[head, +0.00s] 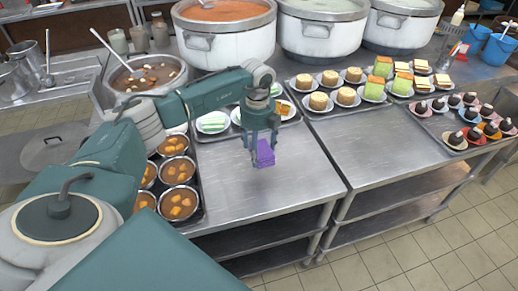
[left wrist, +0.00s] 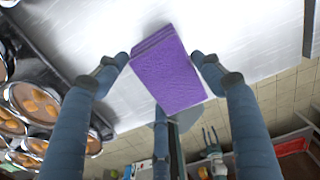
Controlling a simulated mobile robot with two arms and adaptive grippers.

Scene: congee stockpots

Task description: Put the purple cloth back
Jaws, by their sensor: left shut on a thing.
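The purple cloth (head: 264,154) is a small folded block, held by my left gripper (head: 260,145) over the front part of the steel table (head: 225,197). In the left wrist view the cloth (left wrist: 170,68) sits between the two fingertips of my left gripper (left wrist: 160,58), which close on its sides. The cloth is slightly tilted there. I cannot tell whether its underside touches the table. My right gripper does not show in the head view.
Metal bowls of orange food (head: 179,203) stand left of the cloth. Plates with green food (head: 212,122) are behind it. Large stockpots (head: 228,38) line the back. Trays of cakes (head: 471,121) fill the right. The table front around the cloth is clear.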

